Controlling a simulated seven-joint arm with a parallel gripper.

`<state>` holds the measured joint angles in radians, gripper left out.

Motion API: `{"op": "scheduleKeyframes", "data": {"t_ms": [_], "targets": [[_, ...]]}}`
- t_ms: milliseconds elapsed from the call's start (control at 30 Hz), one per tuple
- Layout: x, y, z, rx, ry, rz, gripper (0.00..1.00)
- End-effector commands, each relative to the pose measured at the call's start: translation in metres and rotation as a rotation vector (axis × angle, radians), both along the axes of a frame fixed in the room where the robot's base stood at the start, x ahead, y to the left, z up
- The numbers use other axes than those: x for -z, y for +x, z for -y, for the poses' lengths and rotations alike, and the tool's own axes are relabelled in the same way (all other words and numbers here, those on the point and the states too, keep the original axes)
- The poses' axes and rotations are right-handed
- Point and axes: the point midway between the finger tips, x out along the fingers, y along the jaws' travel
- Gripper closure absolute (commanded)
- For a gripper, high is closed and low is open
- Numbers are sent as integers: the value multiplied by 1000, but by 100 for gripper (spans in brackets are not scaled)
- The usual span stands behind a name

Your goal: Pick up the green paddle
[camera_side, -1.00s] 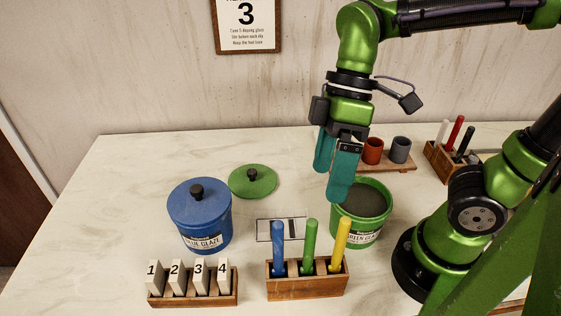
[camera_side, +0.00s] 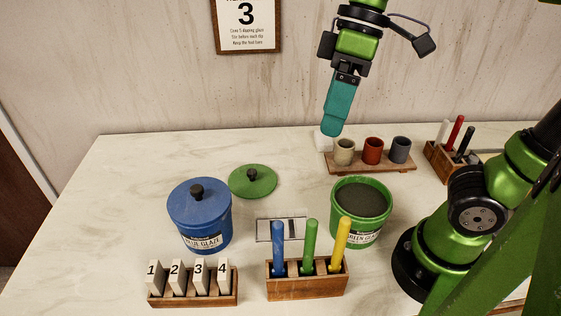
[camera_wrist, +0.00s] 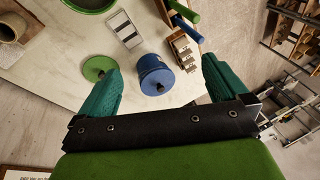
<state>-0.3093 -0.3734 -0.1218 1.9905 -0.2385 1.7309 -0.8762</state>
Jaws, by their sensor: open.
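The green paddle (camera_side: 310,240) stands upright in a wooden rack (camera_side: 300,288) at the front of the table, between a blue paddle (camera_side: 278,246) and a yellow paddle (camera_side: 341,243). It also shows in the wrist view at the top (camera_wrist: 183,11). My gripper (camera_side: 331,130) has teal fingers and hangs high over the back of the table, well behind and above the paddle. In the wrist view the two fingers (camera_wrist: 160,85) stand wide apart with nothing between them in their grasp.
An open green glaze bucket (camera_side: 355,236) stands right behind the rack. A lidded blue bucket (camera_side: 199,222) and a green lid (camera_side: 253,181) lie to the left. Numbered tiles (camera_side: 190,280) stand front left. Small cups (camera_side: 372,151) sit on a board at the back.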

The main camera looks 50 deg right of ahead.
Motion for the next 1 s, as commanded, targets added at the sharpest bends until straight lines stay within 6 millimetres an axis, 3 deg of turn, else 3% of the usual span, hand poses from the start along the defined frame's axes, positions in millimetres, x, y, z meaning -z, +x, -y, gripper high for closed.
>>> {"op": "scheduleKeyframes", "data": {"t_ms": [200, 400, 433, 767, 1000], "targets": [[42, 15, 27, 516, 36, 162, 0], [64, 14, 55, 856, 126, 307, 0], [66, 12, 58, 875, 129, 321, 0], [65, 9, 65, 901, 128, 341, 51], [64, 9, 65, 899, 127, 340, 52]]}}
